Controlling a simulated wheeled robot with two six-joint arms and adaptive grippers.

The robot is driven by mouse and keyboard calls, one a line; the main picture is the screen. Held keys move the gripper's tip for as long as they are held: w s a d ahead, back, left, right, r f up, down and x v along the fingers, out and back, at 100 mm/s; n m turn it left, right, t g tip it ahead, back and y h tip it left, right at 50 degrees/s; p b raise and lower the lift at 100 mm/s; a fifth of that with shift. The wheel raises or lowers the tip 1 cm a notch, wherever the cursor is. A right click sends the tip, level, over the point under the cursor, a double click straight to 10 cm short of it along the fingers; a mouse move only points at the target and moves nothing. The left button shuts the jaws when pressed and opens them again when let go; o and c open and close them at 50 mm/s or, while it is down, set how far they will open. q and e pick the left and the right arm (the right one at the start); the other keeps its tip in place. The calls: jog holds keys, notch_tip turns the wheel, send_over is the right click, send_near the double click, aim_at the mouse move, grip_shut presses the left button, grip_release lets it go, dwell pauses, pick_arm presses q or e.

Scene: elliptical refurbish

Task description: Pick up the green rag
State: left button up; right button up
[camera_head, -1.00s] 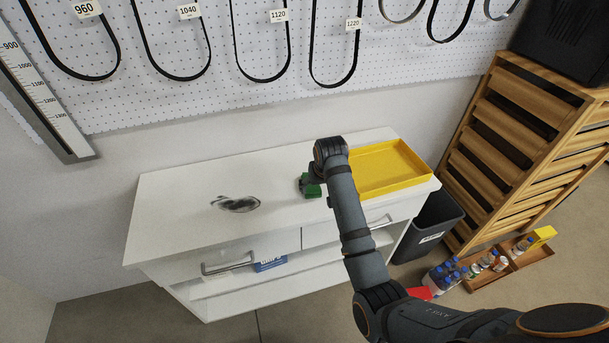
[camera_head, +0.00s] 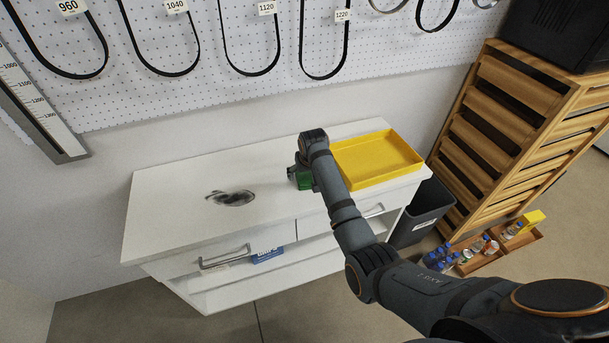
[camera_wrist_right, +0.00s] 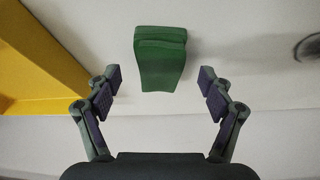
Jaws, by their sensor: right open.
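The green rag (camera_head: 304,181) lies folded on the white cabinet top, left of the yellow tray. In the head view my right gripper (camera_head: 297,173) is over it and partly hides it. In the right wrist view the folded green rag (camera_wrist_right: 160,57) shows whole, just beyond and between the open fingertips of my right gripper (camera_wrist_right: 160,84). The fingers do not touch it. My left gripper is not in view.
The yellow tray (camera_head: 407,158) sits on the cabinet top (camera_head: 165,225), close to the right gripper. A dark smudge (camera_head: 231,198) marks the top at left. A dark bin (camera_head: 424,212) and a slatted wooden unit (camera_head: 500,125) stand at right.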

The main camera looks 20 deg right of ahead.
jog(key=x, duration=0.2)
jog(key=shift+w+f, duration=0.15)
jog(key=shift+f, duration=0.2)
jog(key=shift+r, duration=0.1)
jog(key=shift+c, duration=1.3)
jog(key=c, duration=0.9)
jog(key=shift+c, duration=0.2)
notch_tip(320, 180, up, 5)
jog(key=p, duration=0.5)
jog(key=s+r+p, duration=0.4)
jog(key=s+p, duration=0.2)
jog(key=s, duration=0.1)
jog(key=s+a+r+p, duration=0.1)
jog(key=s+r+p, duration=0.3)
jog(key=s, duration=0.3)
jog(key=shift+p, duration=0.9)
